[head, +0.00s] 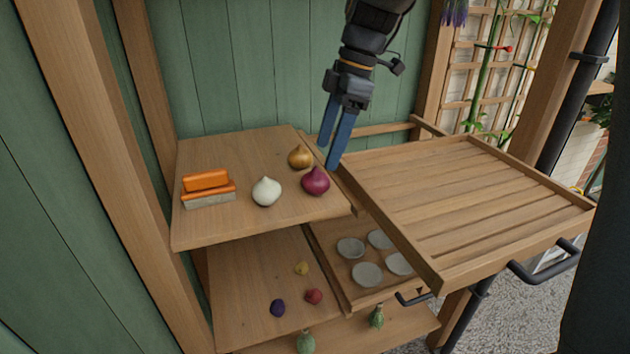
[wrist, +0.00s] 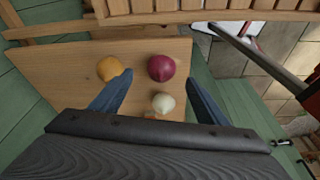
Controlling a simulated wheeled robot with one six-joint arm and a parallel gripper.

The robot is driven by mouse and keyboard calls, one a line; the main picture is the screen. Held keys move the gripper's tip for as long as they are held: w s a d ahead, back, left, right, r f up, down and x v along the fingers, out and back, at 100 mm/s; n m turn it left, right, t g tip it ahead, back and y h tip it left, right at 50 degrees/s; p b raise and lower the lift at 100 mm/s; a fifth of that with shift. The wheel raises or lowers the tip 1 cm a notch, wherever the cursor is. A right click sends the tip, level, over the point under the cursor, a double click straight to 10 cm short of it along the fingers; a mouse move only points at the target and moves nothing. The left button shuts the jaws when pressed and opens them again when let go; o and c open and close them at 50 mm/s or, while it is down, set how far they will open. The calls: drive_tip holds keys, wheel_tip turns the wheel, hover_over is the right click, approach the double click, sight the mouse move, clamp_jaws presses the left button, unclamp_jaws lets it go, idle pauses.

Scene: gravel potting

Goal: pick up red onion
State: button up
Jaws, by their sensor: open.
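The red onion (head: 316,181) is a round purple bulb near the right edge of the upper shelf (head: 222,226). It also shows in the wrist view (wrist: 161,68), ahead of my fingers and between their lines. My gripper (head: 334,152) has two blue fingers, parted and empty, pointing down just above and to the right of the red onion in the head view. In the wrist view the fingers (wrist: 158,97) spread on either side, with the white onion (wrist: 163,103) between them.
A yellow onion (head: 300,157) and the white onion (head: 267,191) stand close to the red one. An orange-and-grey block (head: 208,189) lies at the left. A slatted wooden tray (head: 470,200) juts out at the right. Small items and several pale discs lie below.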

sight(318, 174)
drive_tip(key=shift+s+p+x, duration=0.1)
drive_tip(key=shift+p+x, duration=0.65)
drive_tip(key=shift+x, duration=1.1)
drive_tip(key=shift+s+p+x, duration=0.15)
drive_tip(key=shift+p+x, duration=0.55)
drive_tip(key=shift+x, duration=1.2)
drive_tip(key=shift+a, duration=0.15)
drive_tip(key=shift+r, duration=0.1)
drive_tip(key=c, duration=1.2)
